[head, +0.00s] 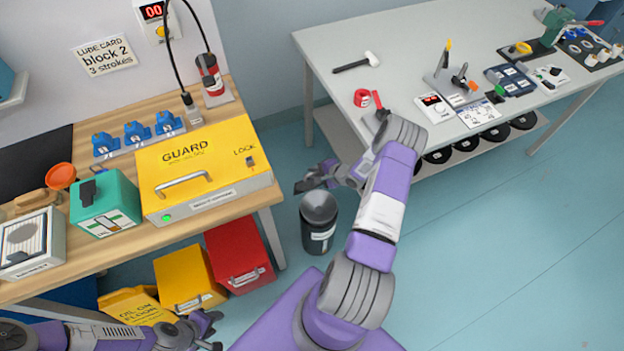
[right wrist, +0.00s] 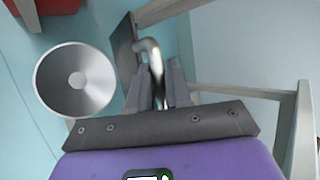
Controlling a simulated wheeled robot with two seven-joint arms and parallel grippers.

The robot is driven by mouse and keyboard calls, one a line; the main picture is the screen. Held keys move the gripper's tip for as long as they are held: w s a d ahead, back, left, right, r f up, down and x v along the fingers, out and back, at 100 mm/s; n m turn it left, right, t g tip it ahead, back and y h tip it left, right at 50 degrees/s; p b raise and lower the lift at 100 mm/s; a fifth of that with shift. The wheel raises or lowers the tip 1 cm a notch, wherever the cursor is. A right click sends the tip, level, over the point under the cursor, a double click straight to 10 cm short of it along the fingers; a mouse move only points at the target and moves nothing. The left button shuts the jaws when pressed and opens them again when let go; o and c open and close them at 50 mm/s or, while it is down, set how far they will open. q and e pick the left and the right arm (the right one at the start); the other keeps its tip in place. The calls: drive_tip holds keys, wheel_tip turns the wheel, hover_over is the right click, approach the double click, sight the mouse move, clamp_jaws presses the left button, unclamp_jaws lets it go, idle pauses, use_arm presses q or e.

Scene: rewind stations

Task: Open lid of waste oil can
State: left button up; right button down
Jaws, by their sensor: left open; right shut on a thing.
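The waste oil can (head: 318,238) looks to be the dark round can with a pale label on the floor between the two benches. Its grey funnel-shaped top (head: 319,206) is uncovered, and it shows as a silver cone in the right wrist view (right wrist: 58,82). My right gripper (head: 330,172) is shut on a bent metal handle (right wrist: 152,58) fixed to a dark flat plate (right wrist: 124,50), which looks like the lid. The plate stands on edge beside the cone; whether it is hinged to the can is hidden. My left gripper (head: 212,330) is open and empty at bottom left.
A red box (head: 240,255) and a yellow box (head: 188,275) stand under the left bench, left of the can. A yellow oil-on-floor sign (head: 135,305) is near my left arm. The right bench (head: 420,60) is behind my right arm. Floor at right is clear.

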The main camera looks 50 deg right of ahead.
drive_tip(key=shift+w+d+r, duration=0.1)
drive_tip(key=shift+w+d, duration=0.05)
drive_tip(key=shift+w, duration=0.2)
drive_tip(key=c, duration=1.4)
unclamp_jaws()
drive_tip(key=shift+s, duration=0.1)
drive_tip(key=p+v, duration=0.2)
drive_tip(key=v, duration=0.5)
drive_tip(key=shift+s+r, duration=0.15)
drive_tip(key=shift+d, duration=0.1)
